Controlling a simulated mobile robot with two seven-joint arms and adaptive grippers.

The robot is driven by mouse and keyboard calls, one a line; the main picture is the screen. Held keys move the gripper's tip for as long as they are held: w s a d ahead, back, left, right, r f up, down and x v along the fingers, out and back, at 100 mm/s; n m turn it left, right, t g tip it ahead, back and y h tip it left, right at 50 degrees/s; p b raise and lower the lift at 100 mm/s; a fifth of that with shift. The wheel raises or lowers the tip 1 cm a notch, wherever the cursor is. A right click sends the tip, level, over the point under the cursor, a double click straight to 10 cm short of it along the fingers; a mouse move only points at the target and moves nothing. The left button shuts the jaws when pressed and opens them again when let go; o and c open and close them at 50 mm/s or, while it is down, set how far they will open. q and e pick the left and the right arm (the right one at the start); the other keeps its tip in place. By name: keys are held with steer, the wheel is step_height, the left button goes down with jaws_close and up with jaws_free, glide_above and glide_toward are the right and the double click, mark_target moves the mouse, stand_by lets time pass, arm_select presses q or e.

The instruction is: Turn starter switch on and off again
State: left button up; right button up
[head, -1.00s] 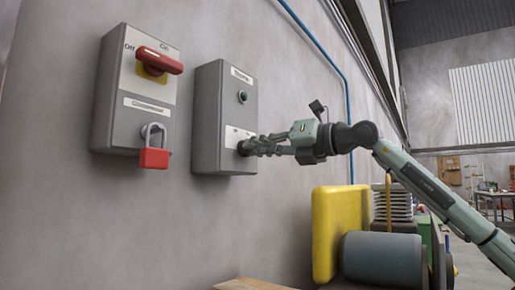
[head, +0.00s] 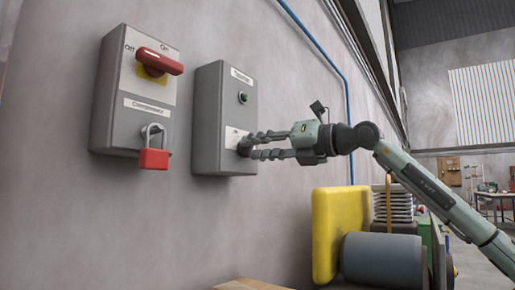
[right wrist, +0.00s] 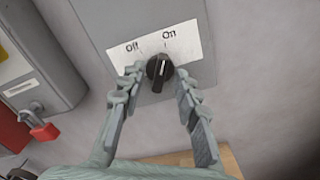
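The starter box (head: 212,115) is a grey wall box with a label and a small dark green-ringed button near its top. In the right wrist view, its black rotary starter switch (right wrist: 159,69) sits on a white plate marked Off at left and On at right. The white line on the knob points up, roughly toward On. My right gripper (head: 245,146) is at the lower front of the box. Its fingers are spread on either side of the knob, with visible gaps in the right wrist view (right wrist: 159,76). The knob is mostly hidden in the head view. My left gripper is not in view.
Left of the starter box is the compressor box (head: 122,118) with a red rotary handle (head: 160,61) and a red padlock (head: 153,158). Below right stand a yellow guard (head: 335,230) and a grey motor-like cylinder (head: 382,260). A blue pipe (head: 338,75) runs along the wall.

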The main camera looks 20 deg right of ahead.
steer(key=v, duration=1.1)
steer(key=shift+s+d, duration=0.3)
